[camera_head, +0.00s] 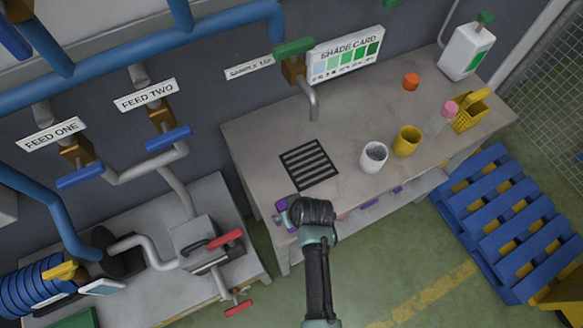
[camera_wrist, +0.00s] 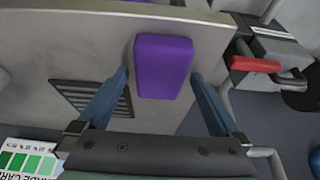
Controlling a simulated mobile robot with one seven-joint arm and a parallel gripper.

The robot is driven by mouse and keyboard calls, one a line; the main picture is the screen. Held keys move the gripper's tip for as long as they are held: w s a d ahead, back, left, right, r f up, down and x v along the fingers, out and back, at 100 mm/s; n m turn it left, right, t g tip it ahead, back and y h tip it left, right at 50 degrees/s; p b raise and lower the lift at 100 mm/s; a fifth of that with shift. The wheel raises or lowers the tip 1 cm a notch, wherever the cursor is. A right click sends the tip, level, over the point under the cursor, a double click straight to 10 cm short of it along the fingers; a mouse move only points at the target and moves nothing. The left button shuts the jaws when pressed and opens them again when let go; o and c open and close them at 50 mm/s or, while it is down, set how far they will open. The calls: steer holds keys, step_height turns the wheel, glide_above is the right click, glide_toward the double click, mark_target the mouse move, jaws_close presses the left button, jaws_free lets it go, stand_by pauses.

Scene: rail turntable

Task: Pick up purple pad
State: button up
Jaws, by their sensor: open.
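The purple pad (camera_wrist: 163,66) is a rounded block near the counter's edge, close to the dark slotted grate (camera_wrist: 85,97). In the wrist view it sits between the two blue fingers of my gripper (camera_wrist: 160,76). The fingers are apart, one on each side of the pad. I cannot tell whether either finger touches it. In the head view a bit of purple (camera_head: 281,205) shows by my gripper (camera_head: 284,216) at the counter's front left corner. My wrist hides most of that area.
The counter (camera_head: 335,145) holds a white cup (camera_head: 374,158), a yellow cup (camera_head: 406,141), a pink-capped bottle (camera_head: 440,118) and a yellow caddy (camera_head: 471,112) further right. A sample tap (camera_head: 296,68) stands behind the grate. A red-handled fixture (camera_wrist: 255,65) is beside the counter. Blue pallets (camera_head: 510,225) stand right.

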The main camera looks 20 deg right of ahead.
steer(key=c, duration=1.3)
step_height(320, 180, up, 10)
steer(key=shift+r+b, duration=0.25)
steer(key=shift+b, duration=0.1)
